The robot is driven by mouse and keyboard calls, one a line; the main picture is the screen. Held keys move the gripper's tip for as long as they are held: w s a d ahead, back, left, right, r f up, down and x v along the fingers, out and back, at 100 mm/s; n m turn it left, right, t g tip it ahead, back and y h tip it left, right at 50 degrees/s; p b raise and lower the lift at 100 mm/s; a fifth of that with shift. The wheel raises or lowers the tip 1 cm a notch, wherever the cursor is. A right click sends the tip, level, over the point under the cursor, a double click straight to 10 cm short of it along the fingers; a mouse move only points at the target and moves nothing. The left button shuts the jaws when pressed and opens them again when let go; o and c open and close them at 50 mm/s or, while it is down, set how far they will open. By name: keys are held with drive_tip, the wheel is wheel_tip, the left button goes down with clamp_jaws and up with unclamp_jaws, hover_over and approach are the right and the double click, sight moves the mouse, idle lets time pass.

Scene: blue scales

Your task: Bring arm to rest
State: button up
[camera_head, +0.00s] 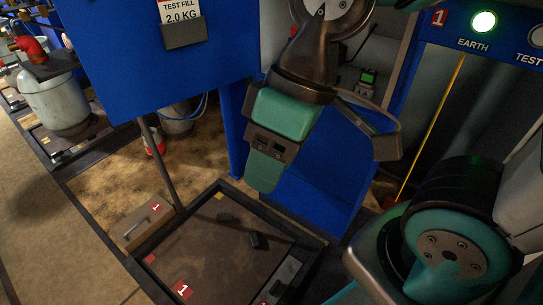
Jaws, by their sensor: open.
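My gripper (266,170) hangs down from my wrist in the upper middle of the view, in front of a blue panel. It has a green body, a dark block below it and a green tip pointing down. It is open and I see nothing held in it. Its tip is above the far edge of a dark, low-rimmed tray (200,252) and looks clear of it. The gap between the fingers is hard to make out from this angle.
A tan case (139,221) marked 1 lies left of the tray. A blue cabinet (105,45) stands behind on a thin post. A grey tank (55,100) with a red fitting is far left.

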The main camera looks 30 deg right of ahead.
drive_tip(key=shift+r, duration=0.1)
wheel_tip(320, 180, up, 31)
drive_tip(key=p, duration=3.1)
drive_tip(key=shift+w, duration=0.1)
drive_tip(key=shift+r, duration=0.1)
drive_tip(key=shift+c, duration=0.3)
